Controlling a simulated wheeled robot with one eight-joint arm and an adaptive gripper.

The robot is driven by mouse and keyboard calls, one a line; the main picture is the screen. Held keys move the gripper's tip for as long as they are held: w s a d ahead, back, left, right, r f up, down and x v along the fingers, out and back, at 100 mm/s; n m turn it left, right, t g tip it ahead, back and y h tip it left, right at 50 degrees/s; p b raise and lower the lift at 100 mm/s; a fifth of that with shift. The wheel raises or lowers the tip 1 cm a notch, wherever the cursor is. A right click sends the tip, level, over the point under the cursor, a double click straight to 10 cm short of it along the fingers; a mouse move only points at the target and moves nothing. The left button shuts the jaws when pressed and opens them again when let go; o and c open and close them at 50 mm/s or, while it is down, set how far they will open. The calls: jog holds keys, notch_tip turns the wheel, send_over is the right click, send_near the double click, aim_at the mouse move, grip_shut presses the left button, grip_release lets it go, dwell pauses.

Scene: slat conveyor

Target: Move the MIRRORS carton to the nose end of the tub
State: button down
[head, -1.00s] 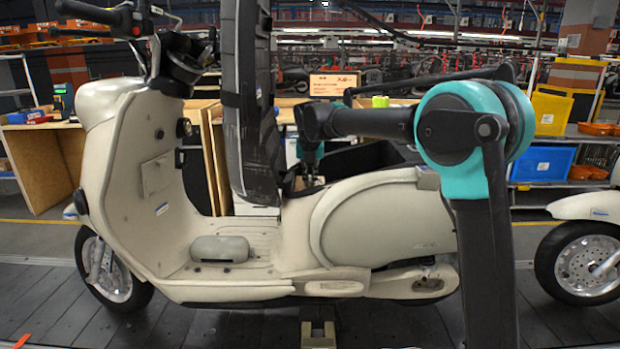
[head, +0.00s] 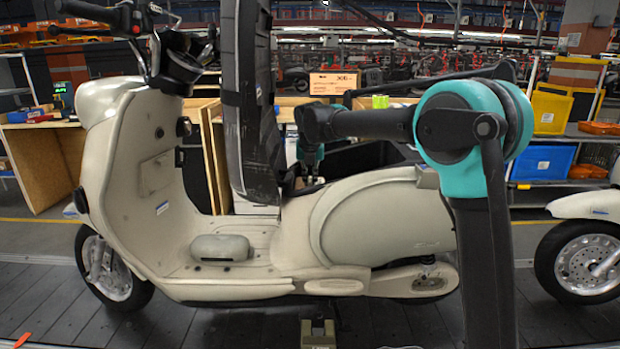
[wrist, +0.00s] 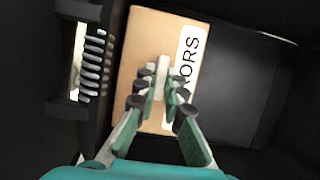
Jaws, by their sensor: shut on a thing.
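The MIRRORS carton (wrist: 152,52) is a tan box with a white label; only the end of its name shows in the wrist view. It lies in the black tub (wrist: 250,82) against the left part of it. My gripper (wrist: 162,90) is over the carton, its fingers shut on a small pale upright piece at the carton's middle. In the head view my gripper (head: 314,180) points down into the tub (head: 365,157), behind the cream scooter's body. The carton is hidden there, and I cannot tell whether it is lifted off the floor.
In the wrist view the tub's floor right of the carton is bare. In the head view a tall dark seat (head: 245,100) stands upright just left of my gripper. The scooter (head: 385,220) fills the front.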

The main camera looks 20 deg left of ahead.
jog(key=shift+f, duration=0.15)
jog(key=c, duration=1.5)
grip_release()
jog(key=shift+c, duration=0.2)
jog(key=v, duration=1.2)
